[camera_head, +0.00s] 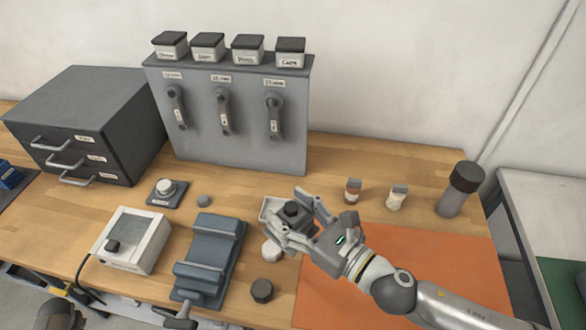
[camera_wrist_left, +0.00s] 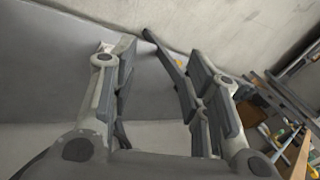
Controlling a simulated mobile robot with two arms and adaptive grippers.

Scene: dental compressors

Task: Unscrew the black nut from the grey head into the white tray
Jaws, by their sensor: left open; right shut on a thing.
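My right gripper (camera_head: 292,212) is shut on a small black piece, which looks like the black nut (camera_head: 292,209). It is over or just inside the white tray (camera_head: 268,203); I cannot tell whether the nut touches it. The fingers hide much of the tray. A grey cylinder with a dark top (camera_head: 454,200) stands upright at the right; I cannot tell whether it is the grey head. My left gripper (camera_wrist_left: 142,42) shows in the left wrist view, open with nothing between its fingers, facing a grey surface.
A blue-grey cradle (camera_head: 212,255), a black round knob (camera_head: 262,290) and a white box with a window (camera_head: 132,240) stand left of my right gripper. An orange mat (camera_head: 440,262) lies under my right arm. A grey panel (camera_head: 240,145) stands behind.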

